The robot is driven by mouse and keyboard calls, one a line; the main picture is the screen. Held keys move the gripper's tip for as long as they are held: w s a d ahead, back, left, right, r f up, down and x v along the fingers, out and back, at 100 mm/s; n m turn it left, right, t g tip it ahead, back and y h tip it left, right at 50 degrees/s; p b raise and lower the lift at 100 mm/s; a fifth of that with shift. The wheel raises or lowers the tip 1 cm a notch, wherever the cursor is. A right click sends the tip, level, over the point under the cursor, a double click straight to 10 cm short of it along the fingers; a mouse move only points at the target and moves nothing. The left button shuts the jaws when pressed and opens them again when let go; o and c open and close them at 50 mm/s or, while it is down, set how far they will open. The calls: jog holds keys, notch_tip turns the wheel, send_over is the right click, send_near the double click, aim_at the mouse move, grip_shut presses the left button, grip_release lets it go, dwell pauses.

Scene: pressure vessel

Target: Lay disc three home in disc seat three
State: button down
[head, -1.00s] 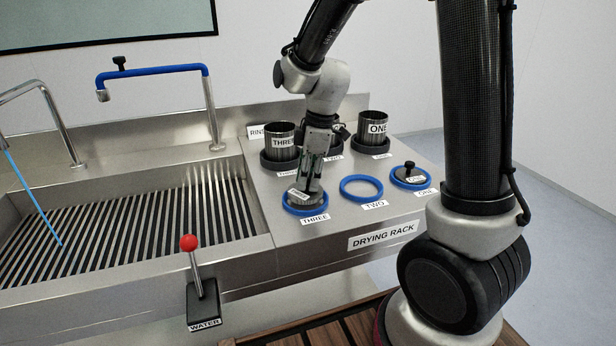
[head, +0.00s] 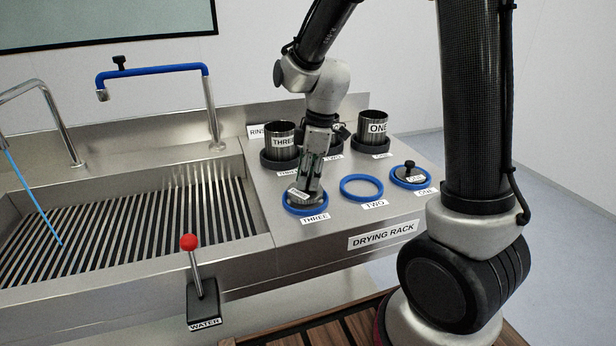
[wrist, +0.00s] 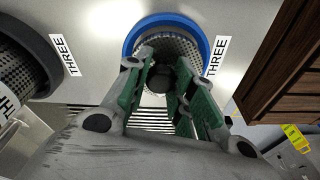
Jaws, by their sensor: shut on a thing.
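Disc three (head: 304,198), a metal disc with a perforated face and a label on its left side, is at the blue ring of disc seat three (head: 290,209), at the rack's left front. My gripper (head: 312,187) is above it, shut on its dark knob. In the wrist view the perforated disc (wrist: 190,45) shows within the blue ring (wrist: 163,19), with the fingers (wrist: 160,75) around the knob. The disc looks slightly tilted in the head view; I cannot tell whether it touches the seat all round. The fingers hide part of it.
Seat two (head: 342,190) is an empty blue ring to the right. Disc one (head: 408,171) sits in seat one. Labelled metal cups (head: 283,140) stand behind in dark holders. The slatted sink (head: 130,225) and the red-knobbed water lever (head: 189,243) are left.

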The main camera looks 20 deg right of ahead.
jog(key=shift+f, duration=1.05)
jog(key=c, duration=1.1)
grip_release()
jog(key=r, duration=0.4)
jog(key=d+r, duration=0.1)
jog(key=r, duration=0.3)
jog(key=d+r, duration=0.1)
jog(key=r, duration=0.3)
jog(key=shift+s, duration=0.1)
